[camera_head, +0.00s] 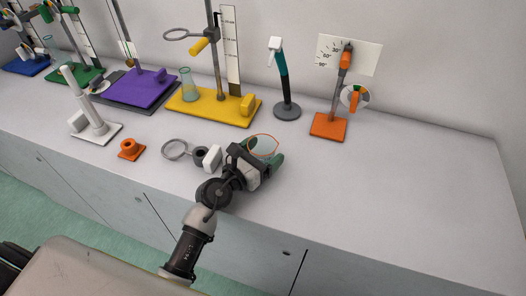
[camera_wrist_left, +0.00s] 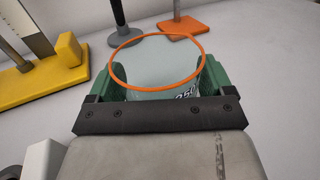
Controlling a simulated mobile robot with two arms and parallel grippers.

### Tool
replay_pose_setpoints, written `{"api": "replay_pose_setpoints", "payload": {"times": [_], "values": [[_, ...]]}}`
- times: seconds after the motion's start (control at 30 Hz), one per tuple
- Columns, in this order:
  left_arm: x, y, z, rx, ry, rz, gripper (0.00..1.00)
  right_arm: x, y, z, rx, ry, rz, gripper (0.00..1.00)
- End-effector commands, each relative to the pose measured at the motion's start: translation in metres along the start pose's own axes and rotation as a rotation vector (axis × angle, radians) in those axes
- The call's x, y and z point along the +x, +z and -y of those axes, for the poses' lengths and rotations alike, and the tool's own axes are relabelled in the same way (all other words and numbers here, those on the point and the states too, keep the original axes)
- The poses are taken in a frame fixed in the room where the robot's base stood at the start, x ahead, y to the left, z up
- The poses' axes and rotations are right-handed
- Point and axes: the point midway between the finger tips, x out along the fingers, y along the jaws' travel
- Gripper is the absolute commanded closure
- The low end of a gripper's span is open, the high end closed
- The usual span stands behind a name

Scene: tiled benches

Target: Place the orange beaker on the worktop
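The orange beaker (camera_head: 262,147) is a clear glass beaker with an orange rim, near the middle of the worktop (camera_head: 400,190). My left gripper (camera_head: 261,158) has its green fingers on either side of it and is shut on it. In the left wrist view the beaker (camera_wrist_left: 157,70) is upright between both fingers, its printed marks partly showing. Its base is hidden by the gripper, so I cannot tell whether it touches the worktop. My right gripper is not in view.
Left of my left gripper are a metal ring (camera_head: 175,149), a white and grey clamp piece (camera_head: 211,157) and an orange block (camera_head: 130,149). Behind stand a yellow stand base (camera_head: 213,107), a dark stand (camera_head: 286,110) and an orange stand (camera_head: 329,125). The worktop's right side is clear.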

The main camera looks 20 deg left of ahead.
Motion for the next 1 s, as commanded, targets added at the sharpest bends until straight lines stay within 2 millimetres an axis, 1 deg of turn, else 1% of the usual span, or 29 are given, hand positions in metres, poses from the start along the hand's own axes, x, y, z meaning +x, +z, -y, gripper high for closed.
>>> {"api": "replay_pose_setpoints", "payload": {"times": [0.03, 0.07, 0.1, 0.3, 0.4, 0.43, 0.57, 0.8, 0.9, 1.0], "values": [[0.000, 0.000, 0.000, 0.000, 0.000, 0.000, 0.11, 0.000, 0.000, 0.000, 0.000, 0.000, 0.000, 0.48], [0.000, 0.000, 0.000, 0.000, 0.000, 0.000, 0.06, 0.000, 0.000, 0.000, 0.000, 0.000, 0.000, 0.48], [0.000, 0.000, 0.000, 0.000, 0.000, 0.000, 0.05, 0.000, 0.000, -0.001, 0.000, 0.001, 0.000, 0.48], [0.000, 0.000, 0.000, 0.000, 0.000, 0.000, 0.05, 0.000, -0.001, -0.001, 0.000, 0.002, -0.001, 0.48], [0.000, 0.005, 0.000, 0.000, 0.000, 0.000, 0.05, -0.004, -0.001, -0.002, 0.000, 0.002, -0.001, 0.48], [-0.002, 0.004, 0.000, 0.000, 0.000, -0.002, 0.05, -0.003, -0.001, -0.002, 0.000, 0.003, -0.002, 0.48], [-0.022, 0.001, 0.000, 0.001, 0.000, -0.003, 0.05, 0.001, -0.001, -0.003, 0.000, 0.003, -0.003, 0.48], [-0.075, -0.001, 0.000, 0.002, 0.000, -0.005, 0.05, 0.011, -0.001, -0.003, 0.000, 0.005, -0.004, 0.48], [-0.094, 0.001, 0.000, 0.002, 0.000, -0.003, 0.05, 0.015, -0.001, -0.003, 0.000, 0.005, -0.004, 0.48], [-0.108, 0.001, 0.000, 0.001, 0.000, -0.002, 0.05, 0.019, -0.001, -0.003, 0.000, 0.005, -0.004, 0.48]]}}
